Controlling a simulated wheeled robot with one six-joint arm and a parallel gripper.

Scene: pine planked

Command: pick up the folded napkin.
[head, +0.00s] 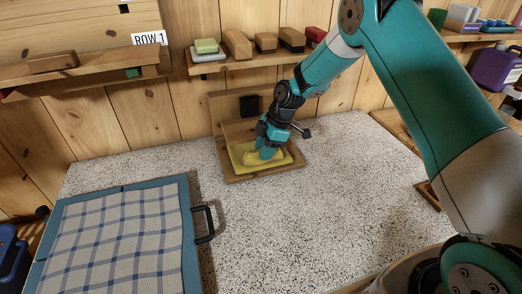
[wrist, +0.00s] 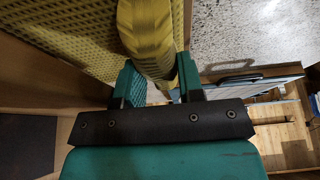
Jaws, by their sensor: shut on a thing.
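The folded napkin (wrist: 148,35) is yellow and shows between the two fingers in the wrist view. In the head view the yellow napkin (head: 262,158) lies at the wooden holder, low under my gripper. My gripper (wrist: 160,85) is shut on the napkin, with a teal finger on each side of it. In the head view my gripper (head: 268,152) points down over the holder and hides part of the napkin. I cannot tell whether the napkin is clear of the surface beneath it.
The wooden holder (head: 290,168) has a yellow woven lining (wrist: 75,25) and a back board against the plank wall. A blue tray (head: 189,240) with a checked cloth (head: 115,240) and black handle lies at left. A shelf (head: 235,64) with small blocks hangs above. The speckled counter (head: 330,200) is clear in front.

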